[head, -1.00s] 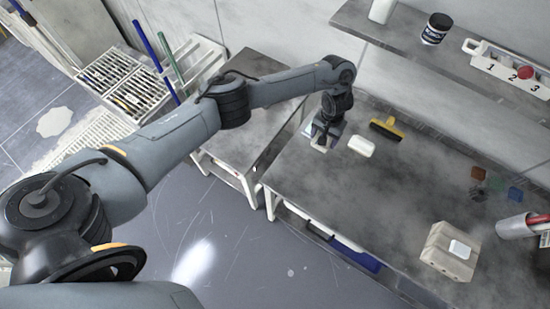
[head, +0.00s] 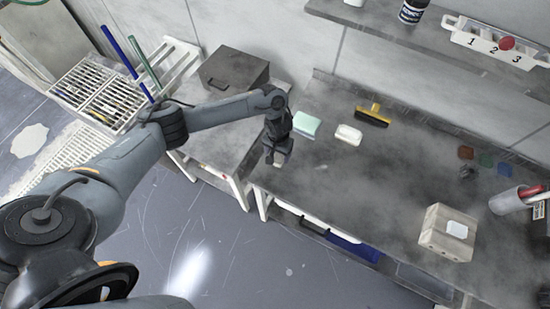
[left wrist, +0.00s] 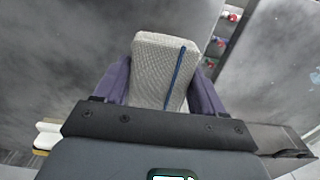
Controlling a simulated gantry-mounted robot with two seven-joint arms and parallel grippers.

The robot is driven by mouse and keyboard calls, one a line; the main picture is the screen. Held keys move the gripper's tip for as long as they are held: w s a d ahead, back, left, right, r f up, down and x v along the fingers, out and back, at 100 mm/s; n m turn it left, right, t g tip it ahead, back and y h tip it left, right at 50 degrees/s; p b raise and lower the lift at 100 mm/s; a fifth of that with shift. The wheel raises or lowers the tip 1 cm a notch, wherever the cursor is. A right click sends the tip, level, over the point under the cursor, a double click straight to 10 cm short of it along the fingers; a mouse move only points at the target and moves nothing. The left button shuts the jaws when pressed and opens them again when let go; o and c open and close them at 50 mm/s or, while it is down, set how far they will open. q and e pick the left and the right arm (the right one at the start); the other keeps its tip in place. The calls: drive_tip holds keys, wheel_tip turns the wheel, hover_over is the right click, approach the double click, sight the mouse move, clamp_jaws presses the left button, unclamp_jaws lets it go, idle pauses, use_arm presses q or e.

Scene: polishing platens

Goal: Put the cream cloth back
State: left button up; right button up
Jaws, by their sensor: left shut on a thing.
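My left gripper (head: 277,161) is shut on the cream cloth (left wrist: 160,65), over the table's left front edge in the head view. In the left wrist view, the cloth is a folded, woven pad with a dark blue stripe, between the two purple-grey fingers (left wrist: 160,90). In the head view only a small pale bit of it shows below the fingers. A folded mint cloth (head: 307,124) lies on the table (head: 350,185), behind and right of the gripper and apart from it. My right gripper is not in view.
A white block (head: 348,134) and a yellow-black brush (head: 374,115) lie right of the mint cloth. A beige box (head: 447,232) and small coloured blocks (head: 485,160) are farther right. A dark lidded box (head: 234,72) stands on the left side table. The table's middle is clear.

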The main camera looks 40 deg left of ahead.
use_arm(q)
drive_tip(key=shift+s+a+f, duration=0.3)
drive_tip(key=shift+a, duration=0.05)
drive_tip(key=shift+f+b, duration=0.55)
drive_tip(key=shift+f, duration=1.45)
drive_tip(key=shift+f, duration=0.15)
drive_tip(key=o, duration=1)
